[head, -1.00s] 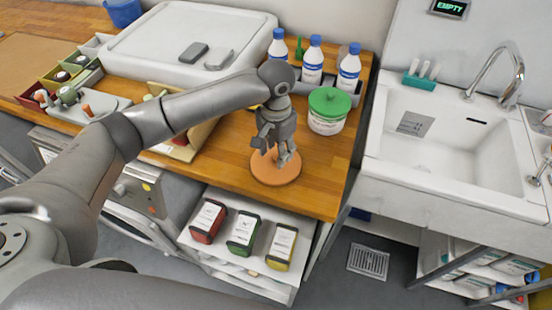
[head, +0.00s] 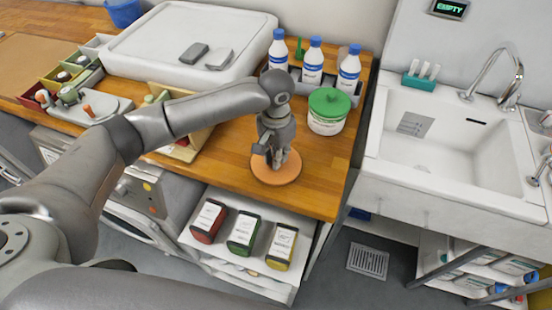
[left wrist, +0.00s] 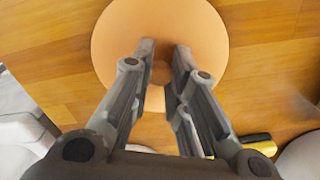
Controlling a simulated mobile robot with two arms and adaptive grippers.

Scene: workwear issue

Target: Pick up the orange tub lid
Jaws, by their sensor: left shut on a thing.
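The orange tub lid (head: 283,174) lies flat on the wooden counter near its front edge. It fills the upper middle of the left wrist view (left wrist: 108,40). My left gripper (head: 277,162) points down over the middle of the lid. In the left wrist view its two fingers (left wrist: 161,60) are close together around the lid's centre, shut on a small raised part there, mostly hidden between the fingertips. The lid still appears to rest on the counter. My right gripper is not in view.
A tub with a green lid (head: 328,111) stands just behind and right of the lid. Several blue-capped bottles (head: 313,62) stand behind it. The counter's front edge is close, above a shelf (head: 212,259) with packages. A white sink (head: 455,140) is at right.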

